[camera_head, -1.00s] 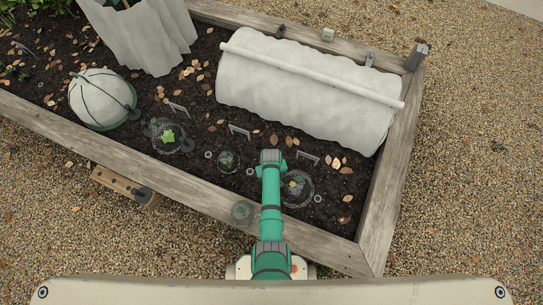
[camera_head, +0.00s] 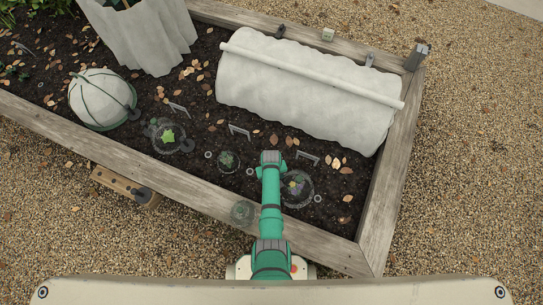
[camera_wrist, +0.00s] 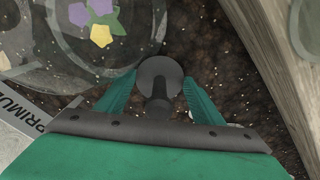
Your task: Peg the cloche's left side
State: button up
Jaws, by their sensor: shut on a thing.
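A clear cloche (camera_head: 297,188) stands on the soil at the right front of the bed. It covers a purple and yellow flower and also shows in the wrist view (camera_wrist: 62,60). My gripper (camera_wrist: 160,100) points down beside the cloche's rim, its teal fingers shut on a dark peg (camera_wrist: 158,72) with a round, flat head. Whether the peg touches the rim or the soil I cannot tell. In the head view my arm hides the fingers and the peg.
A wooden bed board (camera_head: 180,194) runs along the front. Another clear cloche (camera_head: 168,137) and a white cloche (camera_head: 95,95) stand left. A fleece tunnel (camera_head: 290,90) fills the back right. A wooden block (camera_head: 115,184) with a dark peg sits outside the bed. A printed label (camera_wrist: 35,115) lies near my gripper.

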jog(key=shift+f, duration=0.75)
dwell(0.4)
jog(key=o, duration=1.1)
notch_tip(320, 180, up, 11)
jog(key=shift+f, duration=0.1)
jog(key=shift+a, duration=0.1)
